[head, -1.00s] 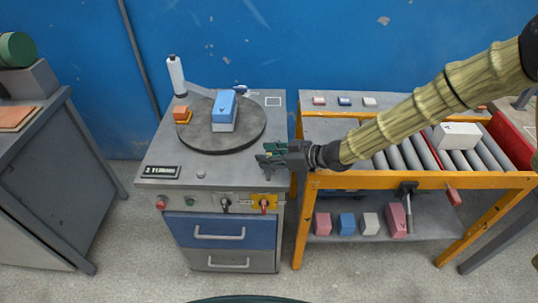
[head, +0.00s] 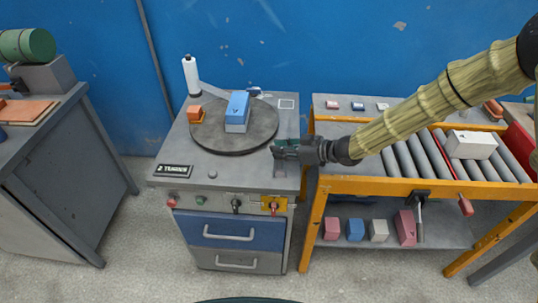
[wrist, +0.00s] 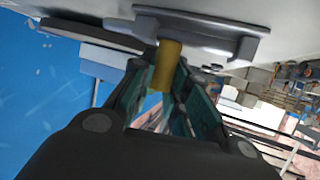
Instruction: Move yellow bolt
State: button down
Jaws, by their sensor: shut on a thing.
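The yellow bolt (wrist: 168,64) is a short brass-coloured cylinder in the wrist view, between the fingers of my gripper (wrist: 172,85). One end meets a grey bracket (wrist: 200,35) on a pale surface. In the head view my gripper (head: 282,150) is at the right side of the grey cabinet's top, just above a small grey fitting (head: 280,169). Its teal-padded fingers are shut on the bolt. The fingers hide the bolt in the head view, and its far end cannot be made out.
A round turntable (head: 232,145) on the cabinet carries a blue block (head: 238,112) and an orange block (head: 196,114). The orange-framed roller bench (head: 375,187) is close on the right, under my arm.

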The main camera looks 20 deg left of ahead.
jog(key=shift+w+r, duration=0.15)
jog(key=shift+w, duration=0.05)
jog(key=c, duration=1.3)
grip_release()
jog(key=shift+w, duration=0.1)
jog(key=shift+c, duration=0.2)
jog(key=v, duration=1.2)
jog(key=shift+d+f, duration=0.1)
jog(key=shift+f, duration=0.1)
